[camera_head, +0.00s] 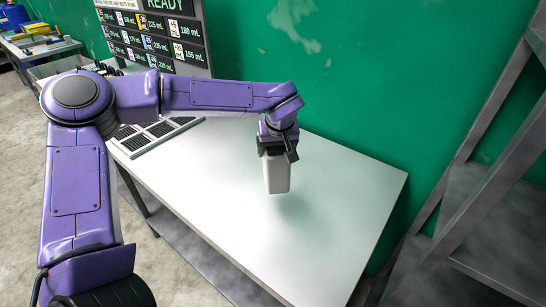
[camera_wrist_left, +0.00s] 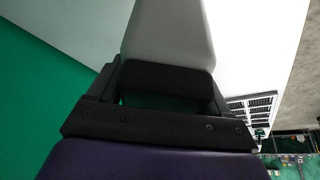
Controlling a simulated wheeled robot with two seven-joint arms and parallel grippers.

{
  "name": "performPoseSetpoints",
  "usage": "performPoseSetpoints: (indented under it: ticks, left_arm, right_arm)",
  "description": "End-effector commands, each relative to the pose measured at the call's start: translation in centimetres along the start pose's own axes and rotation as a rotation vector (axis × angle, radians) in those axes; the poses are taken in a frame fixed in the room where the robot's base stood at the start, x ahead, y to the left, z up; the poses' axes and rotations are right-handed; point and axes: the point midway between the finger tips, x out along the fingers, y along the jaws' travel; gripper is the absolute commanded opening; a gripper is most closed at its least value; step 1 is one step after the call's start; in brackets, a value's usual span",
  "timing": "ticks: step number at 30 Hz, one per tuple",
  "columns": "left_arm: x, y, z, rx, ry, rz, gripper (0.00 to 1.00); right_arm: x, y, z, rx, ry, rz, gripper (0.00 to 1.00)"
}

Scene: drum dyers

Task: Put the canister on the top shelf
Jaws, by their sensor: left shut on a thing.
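My left gripper (camera_head: 278,152) is shut on a pale grey canister (camera_head: 277,176) and points down over the table in the head view. The canister hangs upright, and its lower end looks a little above the tabletop. In the left wrist view the canister (camera_wrist_left: 168,35) extends away from the black jaws of my left gripper (camera_wrist_left: 165,80). A grey metal shelf rack (camera_head: 480,190) stands at the right edge of the head view; its top is cut off. My right gripper is not in view.
The white table (camera_head: 320,240) is largely clear around the canister. A board with mL readings (camera_head: 160,35) stands at the back left. A slotted panel (camera_head: 150,135) lies on the table's left end. A green wall (camera_head: 370,80) is behind. A gap separates table and rack.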

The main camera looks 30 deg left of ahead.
Motion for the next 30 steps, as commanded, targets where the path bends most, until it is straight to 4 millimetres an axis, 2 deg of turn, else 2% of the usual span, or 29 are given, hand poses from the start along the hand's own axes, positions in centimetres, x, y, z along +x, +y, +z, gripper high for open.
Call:
performPoseSetpoints:
  ticks: [1,4,11,15,24,25,27,30]
  left_arm:
    - [1.4,-0.2,-0.4,0.001,-0.004,-0.004,0.0]
    - [3.5,-0.4,-1.0,-0.001,-0.004,-0.004,0.0]
    - [5.9,-0.7,-1.7,0.0,-0.002,-0.003,0.0]
    - [8.1,-0.7,-0.6,0.003,-0.003,-0.003,0.0]
    - [8.5,-0.6,-0.5,0.0,0.0,-0.001,0.0]
    - [8.7,-0.7,-0.3,0.001,-0.002,-0.003,0.82]
    - [8.6,-0.7,-0.3,0.001,-0.002,-0.002,1.0]
    - [8.6,-0.7,-0.3,0.001,-0.002,-0.002,1.0]
  right_arm:
    - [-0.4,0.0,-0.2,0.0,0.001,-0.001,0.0]
    - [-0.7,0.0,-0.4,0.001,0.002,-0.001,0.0]
    - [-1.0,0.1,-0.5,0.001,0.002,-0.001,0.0]
    - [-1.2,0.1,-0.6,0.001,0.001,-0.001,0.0]
    - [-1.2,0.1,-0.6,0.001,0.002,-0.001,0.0]
    - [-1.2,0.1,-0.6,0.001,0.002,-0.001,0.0]
    - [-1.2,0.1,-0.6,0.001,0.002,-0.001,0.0]
    - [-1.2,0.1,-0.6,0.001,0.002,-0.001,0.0]
